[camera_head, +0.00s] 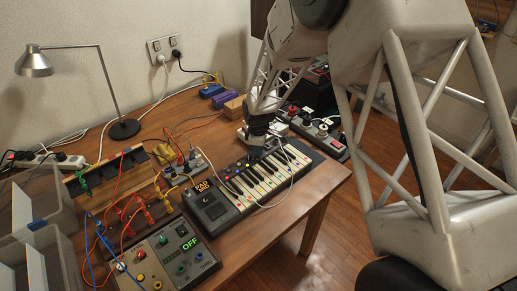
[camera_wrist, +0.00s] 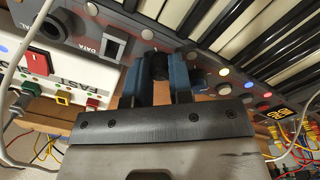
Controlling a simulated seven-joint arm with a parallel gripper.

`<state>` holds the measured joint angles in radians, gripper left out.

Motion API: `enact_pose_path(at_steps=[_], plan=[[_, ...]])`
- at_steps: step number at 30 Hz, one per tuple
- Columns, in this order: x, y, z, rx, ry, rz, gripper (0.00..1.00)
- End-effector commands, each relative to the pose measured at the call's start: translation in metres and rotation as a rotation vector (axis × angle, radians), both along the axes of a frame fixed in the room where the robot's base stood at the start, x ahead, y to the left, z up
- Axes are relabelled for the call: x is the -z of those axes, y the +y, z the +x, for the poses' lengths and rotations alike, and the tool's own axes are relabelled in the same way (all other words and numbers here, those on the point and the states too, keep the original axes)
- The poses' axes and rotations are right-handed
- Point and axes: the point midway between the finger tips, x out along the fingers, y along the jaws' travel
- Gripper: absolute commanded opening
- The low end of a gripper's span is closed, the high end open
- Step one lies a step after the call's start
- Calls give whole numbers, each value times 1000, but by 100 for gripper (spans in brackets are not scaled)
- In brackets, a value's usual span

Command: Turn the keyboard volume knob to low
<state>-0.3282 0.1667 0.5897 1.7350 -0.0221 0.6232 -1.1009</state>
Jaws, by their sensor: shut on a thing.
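The keyboard (camera_head: 262,186) lies on the wooden table, with white and black keys and a row of small coloured buttons. In the wrist view the keyboard's grey panel (camera_wrist: 226,32) and keys run across the top. My gripper (camera_wrist: 158,70) has its blue-lined fingers on either side of a black knob (camera_wrist: 158,64) on the panel, shut on it. The knob's pointer and any level marks are not readable. In the head view my gripper (camera_head: 258,138) is at the keyboard's far edge, and the knob is hidden there.
A white box marked FAST (camera_wrist: 85,75) with a red switch sits close left of my gripper in the wrist view. Cables cross the keyboard.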

Motion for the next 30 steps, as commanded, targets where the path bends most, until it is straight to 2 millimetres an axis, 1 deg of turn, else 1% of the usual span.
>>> enact_pose_path(at_steps=[21,30], plan=[[0,0,1,-676,0,0,0],[0,0,1,-909,1,0,0]])
